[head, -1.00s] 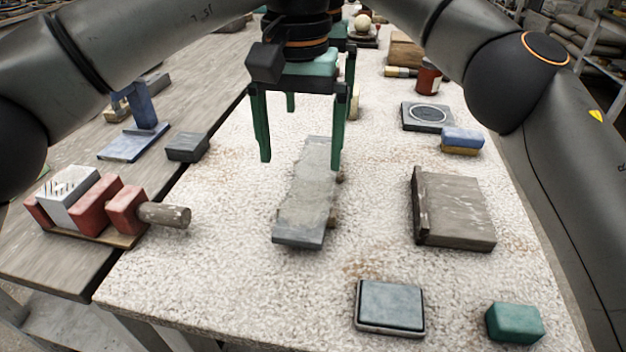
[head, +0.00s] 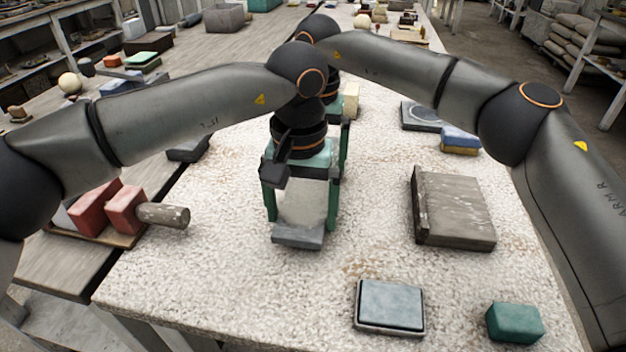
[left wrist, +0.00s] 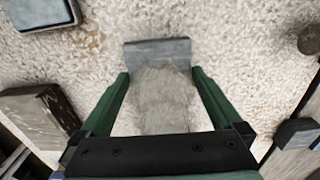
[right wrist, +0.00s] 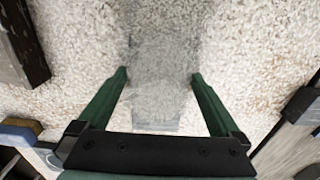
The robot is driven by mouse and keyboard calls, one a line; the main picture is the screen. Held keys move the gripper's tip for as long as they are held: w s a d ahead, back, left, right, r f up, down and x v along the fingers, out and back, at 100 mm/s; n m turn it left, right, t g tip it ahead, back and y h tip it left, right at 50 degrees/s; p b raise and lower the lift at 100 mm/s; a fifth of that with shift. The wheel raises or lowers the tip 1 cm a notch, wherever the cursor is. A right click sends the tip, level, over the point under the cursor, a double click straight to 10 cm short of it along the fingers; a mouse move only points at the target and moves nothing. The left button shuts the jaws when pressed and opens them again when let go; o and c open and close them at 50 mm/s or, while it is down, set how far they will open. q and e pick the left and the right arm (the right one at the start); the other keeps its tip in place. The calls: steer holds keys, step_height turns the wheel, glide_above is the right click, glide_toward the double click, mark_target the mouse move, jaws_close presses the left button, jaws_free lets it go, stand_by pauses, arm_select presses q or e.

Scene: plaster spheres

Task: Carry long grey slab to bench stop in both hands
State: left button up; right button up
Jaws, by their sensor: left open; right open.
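The long grey slab (head: 302,205) lies on the pale speckled bench top, its near end showing and its far part hidden under my arms. My left gripper (head: 300,212) is open and low, with one finger on each side of the slab near its near end. The left wrist view shows the slab (left wrist: 160,95) between the fingers. My right gripper (right wrist: 160,75) is open, its fingers on either side of the slab's far part (right wrist: 157,100); the left gripper mostly hides it in the head view. A brown board with a raised left edge, seemingly the bench stop (head: 455,205), lies to the right.
A framed grey-blue plate (head: 390,305) and a green block (head: 515,322) lie near the front edge. A blue-and-yellow sponge (head: 460,140) lies behind the board. Bench top between slab and board is clear.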

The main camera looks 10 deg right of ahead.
arm_select(q)
jaws_close()
arm_select(e)
steer(key=shift+r, duration=0.1)
jaws_close()
arm_select(q)
steer(key=shift+r, duration=0.1)
